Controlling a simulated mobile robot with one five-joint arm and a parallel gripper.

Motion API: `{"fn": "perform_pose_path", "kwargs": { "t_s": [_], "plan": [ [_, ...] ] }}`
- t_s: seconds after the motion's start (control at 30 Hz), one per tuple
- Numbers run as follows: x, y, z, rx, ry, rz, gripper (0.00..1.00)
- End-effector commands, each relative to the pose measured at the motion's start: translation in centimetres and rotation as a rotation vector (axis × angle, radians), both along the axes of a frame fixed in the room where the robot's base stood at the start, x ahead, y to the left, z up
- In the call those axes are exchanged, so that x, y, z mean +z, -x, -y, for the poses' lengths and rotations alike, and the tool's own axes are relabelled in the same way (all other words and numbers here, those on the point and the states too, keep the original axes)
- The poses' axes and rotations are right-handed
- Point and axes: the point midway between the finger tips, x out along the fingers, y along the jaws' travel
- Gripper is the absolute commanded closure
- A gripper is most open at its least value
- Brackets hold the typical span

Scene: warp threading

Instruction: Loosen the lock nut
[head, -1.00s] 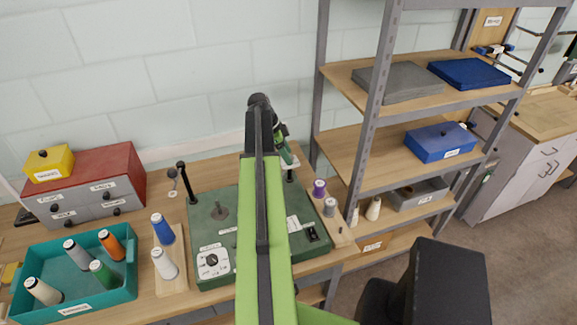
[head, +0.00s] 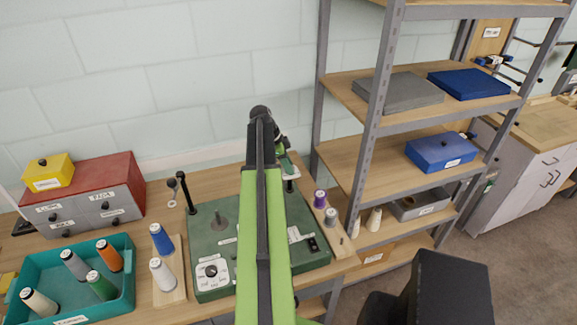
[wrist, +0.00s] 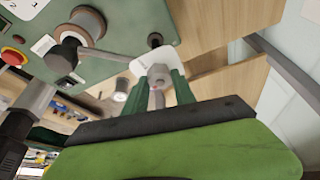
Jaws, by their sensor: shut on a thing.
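In the wrist view my gripper (wrist: 160,88) has its two green fingers closed on either side of a small grey hex nut (wrist: 159,75), which I take to be the lock nut. A pale plate (wrist: 139,66) lies behind the nut, and a thin grey rod (wrist: 160,100) shows between the fingers. In the head view my gripper (head: 288,168) is at the far right part of the green machine (head: 210,250), above a short black post (head: 290,186). My arm hides the middle of the machine, and the nut cannot be made out there.
Thread spools stand in a teal tray (head: 127,285) and on a wooden strip (head: 171,298) at the left. Purple and grey spools (head: 320,199) stand just right of the machine. A tall black post (head: 187,192) rises at its left. The shelf upright (head: 368,140) is close on the right.

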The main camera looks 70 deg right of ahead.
Motion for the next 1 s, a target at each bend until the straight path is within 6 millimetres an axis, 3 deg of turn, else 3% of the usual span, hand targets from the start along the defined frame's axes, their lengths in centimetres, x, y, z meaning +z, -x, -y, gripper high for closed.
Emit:
{"fn": "perform_pose_path", "kwargs": {
  "t_s": [0.37,1.0],
  "plan": [
    [-0.01,0.29,-0.28,0.180,0.000,0.000,1.00],
    [-0.01,0.59,-0.46,0.760,0.000,0.000,1.00]
  ]
}}
